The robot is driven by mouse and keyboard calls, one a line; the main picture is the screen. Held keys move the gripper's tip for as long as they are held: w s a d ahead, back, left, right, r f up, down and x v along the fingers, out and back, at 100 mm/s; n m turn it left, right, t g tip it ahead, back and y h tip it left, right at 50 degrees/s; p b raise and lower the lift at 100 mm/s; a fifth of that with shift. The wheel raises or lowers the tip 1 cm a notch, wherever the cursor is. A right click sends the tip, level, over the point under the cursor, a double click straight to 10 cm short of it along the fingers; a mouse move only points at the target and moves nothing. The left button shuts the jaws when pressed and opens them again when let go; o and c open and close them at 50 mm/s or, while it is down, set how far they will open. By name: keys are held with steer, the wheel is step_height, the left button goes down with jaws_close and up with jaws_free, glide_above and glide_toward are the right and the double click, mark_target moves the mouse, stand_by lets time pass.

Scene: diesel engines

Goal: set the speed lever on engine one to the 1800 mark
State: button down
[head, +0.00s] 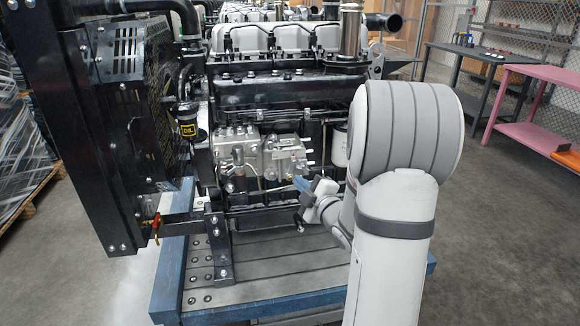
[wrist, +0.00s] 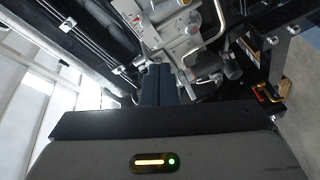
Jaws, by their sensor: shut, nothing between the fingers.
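The near diesel engine (head: 285,100) stands on a blue-edged platform. A silver pump housing (head: 265,155) with fittings and pipes sits on its facing side. This housing also shows at the top of the wrist view (wrist: 180,35). I cannot make out which small part is the speed lever, nor any 1800 mark. My gripper (head: 299,183) is just below and right of the pump housing in the head view. In the wrist view its dark blue fingers (wrist: 158,80) are together and empty, pointing at the housing. Whether they touch anything is unclear.
A black radiator frame (head: 110,130) stands left of the engine, with a black oil filler (head: 187,128) beside it. The platform (head: 270,268) has bare room below the engine. A pink table (head: 535,95) and a dark table (head: 480,52) are at the far right.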

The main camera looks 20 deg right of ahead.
mark_target(292, 163)
steer(key=w+n, duration=0.2)
steer(key=w, duration=0.1)
steer(key=w+n, duration=0.1)
steer(key=w, duration=0.2)
steer(key=w+n+p, duration=0.1)
steer(key=w+n, duration=0.1)
steer(key=w, duration=0.1)
steer(key=shift+w+d+n, duration=0.1)
steer(key=shift+w+n, duration=0.1)
steer(key=shift+n, duration=0.1)
steer(key=shift+s+d, duration=0.1)
steer(key=shift+d, duration=0.35)
steer(key=shift+f, duration=0.1)
steer(key=shift+d+f+b, duration=0.1)
steer(key=shift+d+b, duration=0.3)
steer(key=shift+b, duration=0.55)
steer(key=shift+s+d+r, duration=0.1)
steer(key=shift+d+r, duration=0.1)
steer(key=shift+d, duration=0.05)
